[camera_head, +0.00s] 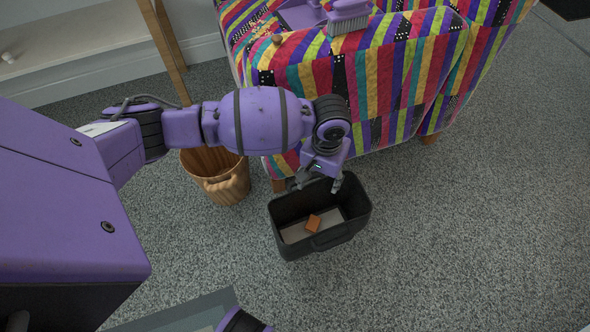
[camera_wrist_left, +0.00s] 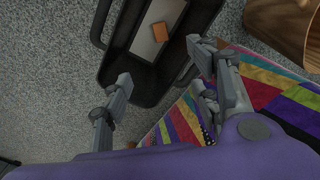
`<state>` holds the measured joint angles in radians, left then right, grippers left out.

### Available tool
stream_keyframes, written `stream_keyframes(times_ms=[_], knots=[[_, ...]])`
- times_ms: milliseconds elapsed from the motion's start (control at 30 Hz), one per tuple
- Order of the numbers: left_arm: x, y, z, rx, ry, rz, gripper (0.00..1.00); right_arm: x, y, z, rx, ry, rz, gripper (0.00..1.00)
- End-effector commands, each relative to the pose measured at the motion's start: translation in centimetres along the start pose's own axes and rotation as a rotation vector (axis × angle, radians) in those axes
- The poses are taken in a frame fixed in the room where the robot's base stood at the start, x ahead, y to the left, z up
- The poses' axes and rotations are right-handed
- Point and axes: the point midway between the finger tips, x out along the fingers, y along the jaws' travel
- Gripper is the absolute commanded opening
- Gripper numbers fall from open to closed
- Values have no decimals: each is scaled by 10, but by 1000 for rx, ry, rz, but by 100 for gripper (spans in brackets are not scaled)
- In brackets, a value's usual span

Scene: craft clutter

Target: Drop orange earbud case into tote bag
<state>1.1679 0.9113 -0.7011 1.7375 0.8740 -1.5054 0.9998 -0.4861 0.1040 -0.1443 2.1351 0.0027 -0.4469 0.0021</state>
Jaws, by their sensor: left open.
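The orange earbud case (camera_head: 313,223) lies on the pale floor panel inside the black tote bag (camera_head: 282,243), which stands open on the carpet. My left gripper (camera_head: 318,184) is over the tote's back rim, fingers apart, with nothing between them. In the left wrist view, the case (camera_wrist_left: 160,32) lies in the tote (camera_wrist_left: 118,50), beyond and apart from the open fingertips of the left gripper (camera_wrist_left: 160,64). My right gripper is not in view.
The carpet to the right is clear.

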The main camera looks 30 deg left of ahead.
Motion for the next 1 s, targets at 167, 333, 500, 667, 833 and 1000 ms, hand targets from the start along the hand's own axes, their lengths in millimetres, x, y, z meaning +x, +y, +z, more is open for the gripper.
stream_keyframes(times_ms=[167, 333, 500, 667, 833, 1000], knots=[[-38, 1, -2, 1, 5, 2, 56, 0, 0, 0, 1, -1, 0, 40], [-58, 1, -2, 1, 6, 1, 56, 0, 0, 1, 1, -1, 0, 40], [-64, 1, -2, 1, 5, 1, 56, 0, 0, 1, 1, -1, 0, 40], [-64, 1, -3, 1, 6, 2, 56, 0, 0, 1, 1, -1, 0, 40], [-64, 1, -2, 1, 5, 1, 56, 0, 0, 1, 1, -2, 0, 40], [-63, 2, -2, 22, 7, 5, 56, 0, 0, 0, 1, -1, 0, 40]])
